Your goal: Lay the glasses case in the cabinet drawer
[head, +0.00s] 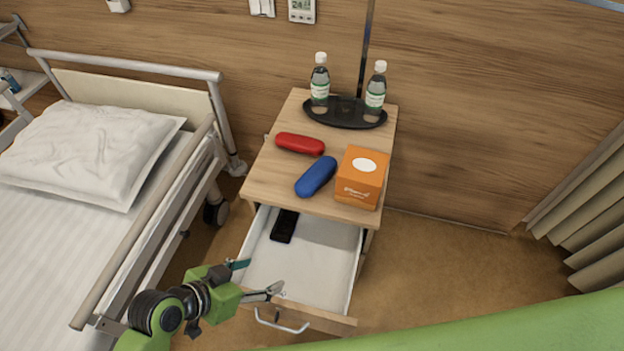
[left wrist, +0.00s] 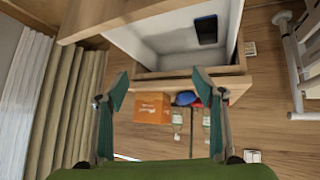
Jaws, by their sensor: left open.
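Two glasses cases lie on the cabinet top: a red one (head: 300,144) toward the left and a blue one (head: 316,177) nearer the front edge. Both also show small in the left wrist view, the blue (left wrist: 184,98) beside the red (left wrist: 197,101). The cabinet drawer (head: 318,272) is pulled open below, with a black flat object (head: 284,226) at its back left. My left gripper (head: 262,277) is open and empty, over the drawer's front left side. Its two spread fingers show in the left wrist view (left wrist: 160,79). My right gripper is not in view.
An orange box (head: 361,178) stands right of the blue case. Two water bottles (head: 320,82) (head: 375,90) stand on a black base (head: 345,112) at the back. The bed rail (head: 150,225) is close on the left. Most of the drawer floor is clear.

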